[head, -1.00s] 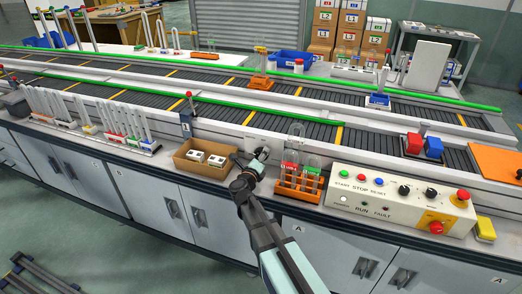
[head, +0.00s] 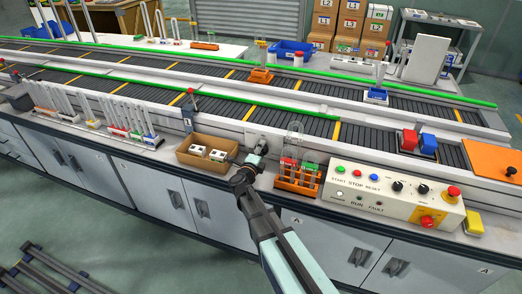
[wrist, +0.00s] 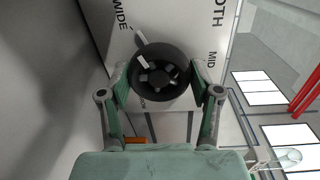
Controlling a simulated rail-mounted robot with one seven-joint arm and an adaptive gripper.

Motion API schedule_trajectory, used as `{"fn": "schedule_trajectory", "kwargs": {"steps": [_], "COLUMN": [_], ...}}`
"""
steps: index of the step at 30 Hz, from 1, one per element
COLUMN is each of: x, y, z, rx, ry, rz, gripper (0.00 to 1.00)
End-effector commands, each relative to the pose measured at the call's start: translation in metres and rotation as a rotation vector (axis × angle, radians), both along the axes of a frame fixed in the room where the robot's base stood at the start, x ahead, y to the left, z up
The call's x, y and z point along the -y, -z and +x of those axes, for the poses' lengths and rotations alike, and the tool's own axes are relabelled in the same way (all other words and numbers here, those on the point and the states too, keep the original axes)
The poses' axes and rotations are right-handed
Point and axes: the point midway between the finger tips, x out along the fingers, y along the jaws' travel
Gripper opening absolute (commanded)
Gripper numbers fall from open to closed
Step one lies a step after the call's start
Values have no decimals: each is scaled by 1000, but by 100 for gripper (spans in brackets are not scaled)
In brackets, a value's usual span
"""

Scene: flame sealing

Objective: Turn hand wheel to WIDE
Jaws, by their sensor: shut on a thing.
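The hand wheel (wrist: 160,76) is a round black knob with a spoked centre, on a pale plate (wrist: 187,22). The plate has the letters WIDE at upper left, MID at right and part of "DTH" at upper right. Lettering below the wheel is partly hidden. A pale pointer mark (wrist: 141,58) sits at the wheel's upper left, on the side of WIDE. My gripper (wrist: 161,84) is shut on the wheel, one finger on each side. In the head view my gripper (head: 245,163) is at the conveyor's near side, and hides most of the wheel.
A cardboard box (head: 205,153) with white items stands just left of my gripper. An orange rack (head: 297,180) with tubes stands close on the right. The control panel (head: 392,196) is farther right. The conveyor (head: 300,122) runs behind.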

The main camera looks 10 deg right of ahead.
Motion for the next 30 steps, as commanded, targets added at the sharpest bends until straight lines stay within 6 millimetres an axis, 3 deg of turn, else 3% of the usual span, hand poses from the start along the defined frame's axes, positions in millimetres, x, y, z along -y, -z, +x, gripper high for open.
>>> {"fn": "schedule_trajectory", "kwargs": {"steps": [8,9,11,23,30], "x": [1,1,1,-1,-16], "y": [-1,-1,-1,-1,-3], "z": [1,1,1,-3,-29], "rx": [2,2,2,1,2], "ry": [1,1,1,0,-2], "rz": [-2,-2,-1,0,0], "gripper": [29,70,89,89,89]}}
